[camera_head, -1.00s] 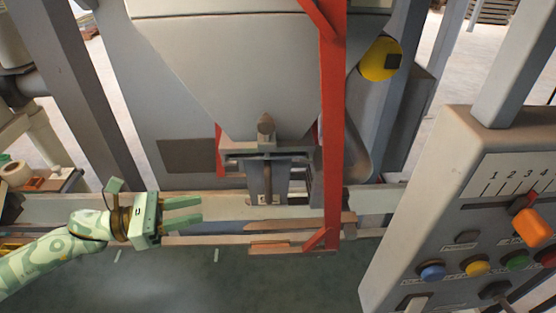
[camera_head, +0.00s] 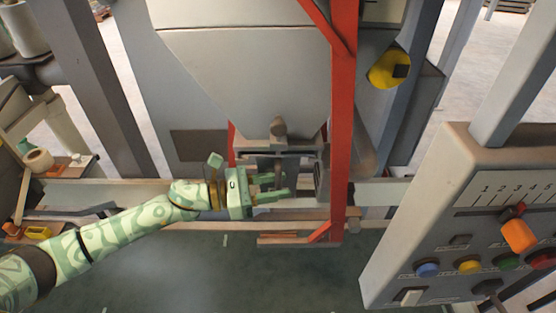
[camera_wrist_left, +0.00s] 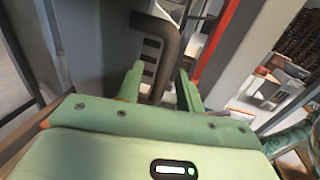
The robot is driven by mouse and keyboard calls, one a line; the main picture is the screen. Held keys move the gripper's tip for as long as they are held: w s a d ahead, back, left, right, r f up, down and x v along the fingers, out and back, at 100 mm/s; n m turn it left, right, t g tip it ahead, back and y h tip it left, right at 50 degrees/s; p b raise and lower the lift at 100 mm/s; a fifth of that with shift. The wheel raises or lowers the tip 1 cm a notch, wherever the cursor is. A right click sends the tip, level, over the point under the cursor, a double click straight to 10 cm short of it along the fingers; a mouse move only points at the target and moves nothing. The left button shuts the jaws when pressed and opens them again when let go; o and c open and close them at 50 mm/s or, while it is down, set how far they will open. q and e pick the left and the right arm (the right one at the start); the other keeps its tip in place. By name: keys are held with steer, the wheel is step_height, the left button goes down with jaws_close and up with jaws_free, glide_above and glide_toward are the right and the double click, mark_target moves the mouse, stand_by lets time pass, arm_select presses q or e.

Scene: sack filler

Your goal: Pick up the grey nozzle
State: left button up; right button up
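The grey nozzle (camera_head: 278,128) is at the bottom of the large grey hopper, in the middle of the head view. In the left wrist view a dark grey bent pipe (camera_wrist_left: 158,42), which seems to be this nozzle, hangs down beyond and between the fingertips. My left gripper (camera_head: 279,187) is open, its two green fingers pointing right, close to the nozzle's lower part. In the left wrist view my left gripper (camera_wrist_left: 160,82) shows a gap between its fingers. I cannot tell whether they touch the pipe. My right gripper is not in view.
A red upright post (camera_head: 343,120) stands just right of the nozzle. A control panel (camera_head: 450,215) with coloured buttons and an orange lever (camera_head: 519,235) fills the right side. A side table (camera_head: 62,165) with a tape roll is at the left.

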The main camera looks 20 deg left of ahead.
arm_select(q)
steer(key=shift+w+d, duration=0.2)
steer(key=shift+d, duration=0.25)
jaws_close()
